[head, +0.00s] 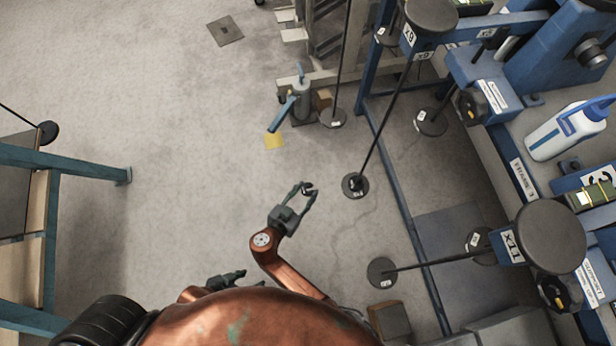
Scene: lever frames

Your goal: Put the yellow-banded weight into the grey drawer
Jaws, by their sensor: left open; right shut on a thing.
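My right gripper (304,188) is in the middle of the head view, above bare floor. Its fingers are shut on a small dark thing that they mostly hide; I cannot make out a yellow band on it. My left gripper (238,277) is lower and to the left, open, partly hidden behind my copper-coloured body. No thing shows between its fingers. I cannot pick out the yellow-banded weight for certain. No grey drawer can be made out in this view.
Blue lever frames with black discs (542,237) stand at the right. A rod with a black foot disc (355,186) is just right of my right gripper. A blue-legged table (75,165) is at left. The floor between is clear.

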